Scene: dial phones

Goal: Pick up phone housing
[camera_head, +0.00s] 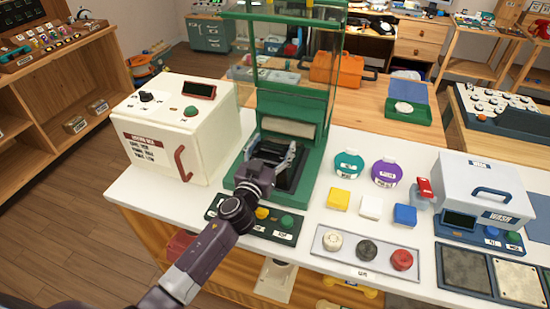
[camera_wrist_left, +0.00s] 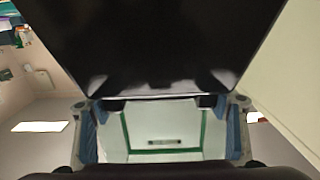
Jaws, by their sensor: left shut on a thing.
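My left gripper (camera_head: 277,158) reaches into the open bay of the green press-like machine (camera_head: 310,133). It is shut on a dark housing (camera_head: 292,172), which I take for the phone housing. Its black glossy surface (camera_wrist_left: 155,45) fills the upper middle of the left wrist view, with the blue-padded fingers of my left gripper (camera_wrist_left: 160,125) on either side below it. The arm hides part of the housing in the head view, so I cannot tell whether it touches the machine's base. My right gripper is in neither view.
A cream box machine (camera_head: 165,130) stands close on the left. Clear panels (camera_head: 290,50) rise above the bay. A button panel (camera_head: 255,217) lies in front. Teal and purple round containers (camera_head: 384,173), colored blocks and a grey tray (camera_head: 365,272) stand to the right.

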